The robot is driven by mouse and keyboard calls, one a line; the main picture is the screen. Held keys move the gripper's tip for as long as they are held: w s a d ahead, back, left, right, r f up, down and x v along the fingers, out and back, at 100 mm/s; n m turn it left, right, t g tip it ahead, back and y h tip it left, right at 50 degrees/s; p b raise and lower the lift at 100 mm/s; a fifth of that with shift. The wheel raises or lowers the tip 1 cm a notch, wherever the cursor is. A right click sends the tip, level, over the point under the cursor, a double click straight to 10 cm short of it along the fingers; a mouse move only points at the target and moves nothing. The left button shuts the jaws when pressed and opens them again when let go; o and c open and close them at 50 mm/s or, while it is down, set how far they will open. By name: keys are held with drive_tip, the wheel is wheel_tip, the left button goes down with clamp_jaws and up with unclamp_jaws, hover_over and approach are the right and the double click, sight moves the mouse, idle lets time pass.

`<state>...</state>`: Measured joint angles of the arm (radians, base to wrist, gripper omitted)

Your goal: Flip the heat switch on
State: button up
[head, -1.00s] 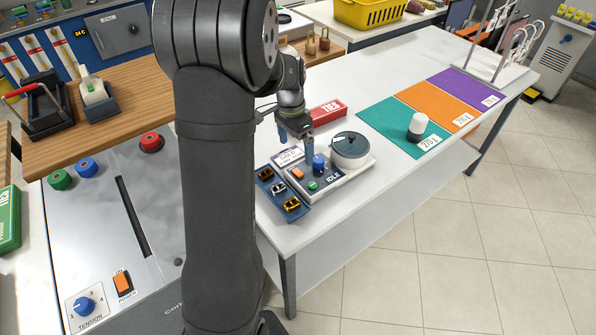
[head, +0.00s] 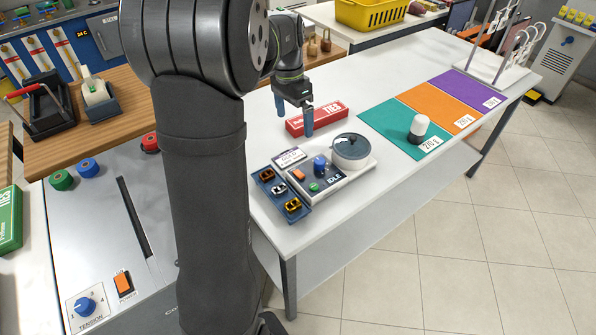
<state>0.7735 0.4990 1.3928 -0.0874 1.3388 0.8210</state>
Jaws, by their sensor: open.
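A small white machine with a dark panel stands on the white table. The panel carries an orange rocker switch (head: 298,175), a blue knob (head: 320,163), a green button (head: 314,187) and a display reading IDLE (head: 334,180). The orange switch looks like the heat switch, but its label is too small to read, and so is its position. A round grey pot (head: 350,149) sits at the machine's right. My gripper (head: 294,119) is open and empty, its blue fingers pointing down. It hangs above and behind the panel, apart from it, in front of the red TIES box.
A blue tray (head: 280,193) of small clips adjoins the machine's left side. The red TIES box (head: 316,119) lies behind it. A white-topped cylinder (head: 417,128) stands on the teal mat (head: 390,116). Another orange switch, marked POWER (head: 123,283), is on the grey unit at left.

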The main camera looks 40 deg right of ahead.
drive_tip(key=shift+r, duration=0.35)
